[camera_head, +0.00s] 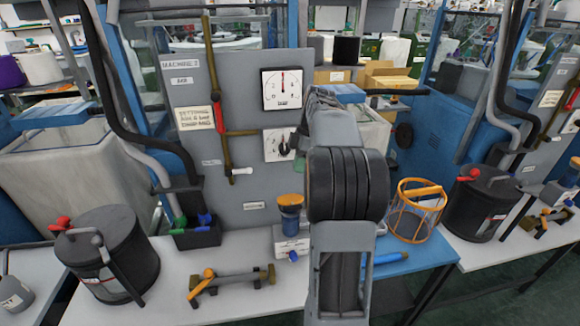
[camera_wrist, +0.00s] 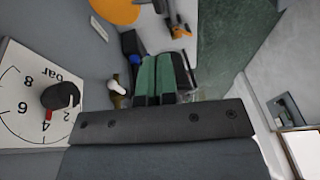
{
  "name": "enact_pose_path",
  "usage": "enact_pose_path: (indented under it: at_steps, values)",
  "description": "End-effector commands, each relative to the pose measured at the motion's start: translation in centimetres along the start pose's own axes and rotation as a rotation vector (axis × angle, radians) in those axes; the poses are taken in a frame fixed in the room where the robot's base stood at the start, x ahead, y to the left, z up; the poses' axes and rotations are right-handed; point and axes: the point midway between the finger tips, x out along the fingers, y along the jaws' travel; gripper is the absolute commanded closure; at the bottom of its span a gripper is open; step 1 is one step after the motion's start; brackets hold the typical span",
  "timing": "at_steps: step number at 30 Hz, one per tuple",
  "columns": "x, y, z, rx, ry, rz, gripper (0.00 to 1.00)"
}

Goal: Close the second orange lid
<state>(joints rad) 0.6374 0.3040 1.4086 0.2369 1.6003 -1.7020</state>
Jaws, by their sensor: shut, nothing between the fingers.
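An orange round lid (camera_head: 290,199) sits on top of a blue filter cup on the bench, left of my arm. In the wrist view, an orange disc (camera_wrist: 115,9), probably this lid, is cut off by the top edge. An orange-rimmed wire basket (camera_head: 398,222) stands right of my arm; I cannot tell whether its orange top part is a lid. My gripper (camera_wrist: 156,62) shows in the wrist view with its two green-faced fingers together and empty, apart from the orange disc.
A pressure gauge with a black knob (camera_wrist: 60,96) is close to the left in the wrist view. The grey panel (camera_head: 237,108) carries pipes and a white-handled valve (camera_head: 242,171). A black pot (camera_head: 108,252) and orange-handled valve (camera_head: 232,280) stand on the bench (camera_head: 170,303).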

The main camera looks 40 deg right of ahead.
Motion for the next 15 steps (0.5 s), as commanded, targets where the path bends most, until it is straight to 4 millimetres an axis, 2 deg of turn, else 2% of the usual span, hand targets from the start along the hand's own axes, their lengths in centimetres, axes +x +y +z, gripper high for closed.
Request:
enact_pose_path:
  at_steps: [1,6,10,15]
  values:
    - [-1.7,0.1,0.2,-0.021,0.008,-0.006,1.00]
    - [-3.0,0.5,1.0,-0.076,0.025,-0.014,1.00]
    - [-2.1,0.6,1.1,-0.091,0.029,-0.016,1.00]
    - [0.8,0.5,1.1,-0.090,0.030,-0.018,1.00]
